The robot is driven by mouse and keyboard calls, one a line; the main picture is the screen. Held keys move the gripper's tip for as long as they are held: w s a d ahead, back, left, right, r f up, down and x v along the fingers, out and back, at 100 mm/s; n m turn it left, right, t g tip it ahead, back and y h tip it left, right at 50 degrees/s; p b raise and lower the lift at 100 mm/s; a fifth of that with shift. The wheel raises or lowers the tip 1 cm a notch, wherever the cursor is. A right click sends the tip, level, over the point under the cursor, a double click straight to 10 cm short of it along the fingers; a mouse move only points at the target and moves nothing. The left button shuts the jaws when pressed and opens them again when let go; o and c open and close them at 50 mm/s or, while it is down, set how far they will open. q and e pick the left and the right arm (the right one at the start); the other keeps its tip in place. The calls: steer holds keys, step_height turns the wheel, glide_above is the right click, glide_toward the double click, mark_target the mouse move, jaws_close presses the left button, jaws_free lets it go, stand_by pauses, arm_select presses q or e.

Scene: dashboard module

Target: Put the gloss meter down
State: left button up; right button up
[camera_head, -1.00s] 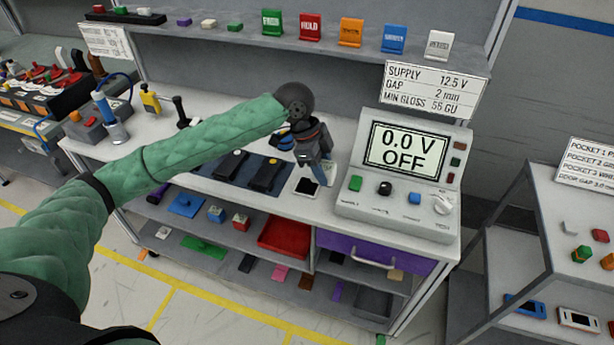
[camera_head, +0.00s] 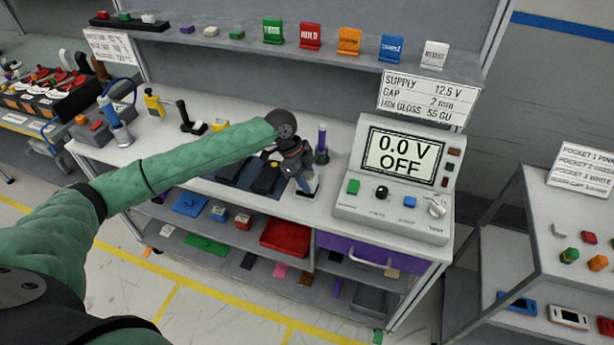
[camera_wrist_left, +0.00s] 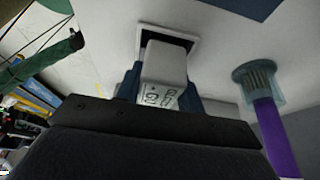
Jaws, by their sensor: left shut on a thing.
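My left gripper (camera_head: 304,186) points down at the bench top, left of the grey supply unit. In the left wrist view its blue fingers (camera_wrist_left: 157,92) are shut on a pale grey block with printed text, which I take to be the gloss meter (camera_wrist_left: 164,65). In the head view the meter is mostly hidden by the gripper. My right gripper is not in view.
A purple-handled tool (camera_head: 321,143) stands upright close behind the gripper; it also shows in the left wrist view (camera_wrist_left: 275,130). The supply unit (camera_head: 395,215) reads 0.0 V OFF. Dark mats with black devices (camera_head: 265,180) lie to the left.

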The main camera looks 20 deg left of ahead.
arm_select(q)
steer(key=shift+f, duration=0.2)
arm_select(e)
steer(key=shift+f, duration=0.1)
arm_select(q)
steer(key=o, duration=1)
steer(key=shift+o, duration=0.3)
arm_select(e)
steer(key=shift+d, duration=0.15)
arm_select(q)
steer(key=shift+r, duration=0.2)
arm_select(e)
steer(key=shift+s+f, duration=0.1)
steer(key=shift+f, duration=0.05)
arm_select(q)
steer(key=shift+a+r+b, duration=0.15)
steer(key=shift+r+b, duration=0.15)
steer(key=b+v, duration=0.4)
steer(key=v, duration=0.7)
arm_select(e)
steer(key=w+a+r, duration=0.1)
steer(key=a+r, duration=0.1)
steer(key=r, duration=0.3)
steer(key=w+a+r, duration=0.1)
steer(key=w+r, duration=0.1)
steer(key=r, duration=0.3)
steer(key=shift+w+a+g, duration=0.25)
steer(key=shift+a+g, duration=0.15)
